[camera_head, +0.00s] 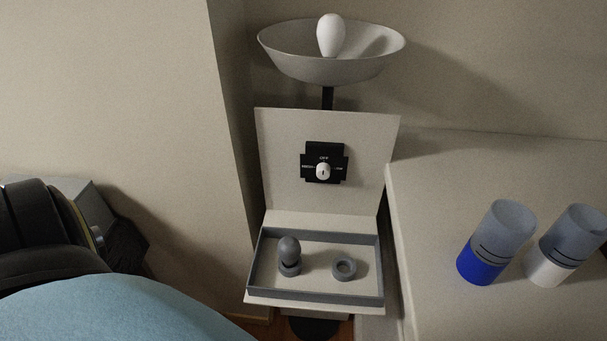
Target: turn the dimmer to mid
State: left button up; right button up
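The dimmer (323,171) is a small white knob on a black plate in the middle of an upright pale panel (285,135). White lettering surrounds the knob; "OFF" shows above it, and the side labels are too small to read surely. A short dark mark on the knob looks roughly upright, but I cannot tell its exact setting. A bowl-shaped lamp (290,68) with a white bulb (331,36) stands above the panel. The bulb looks unlit. Neither of my grippers is in the head view, and nothing touches the knob.
Below the panel, a grey-rimmed tray (262,291) holds a dark ball-topped peg (289,252) and a ring (343,268). A pale counter (440,180) at right carries a blue-based cup (483,262) and a white-based cup (553,262). A wall corner stands left of the panel.

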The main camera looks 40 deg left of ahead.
aim_at(324, 169)
jog(key=u, duration=1)
jog(key=k, duration=0.25)
jog(key=u, duration=0.3)
jog(key=i, duration=0.3)
jog(key=z, duration=0.15)
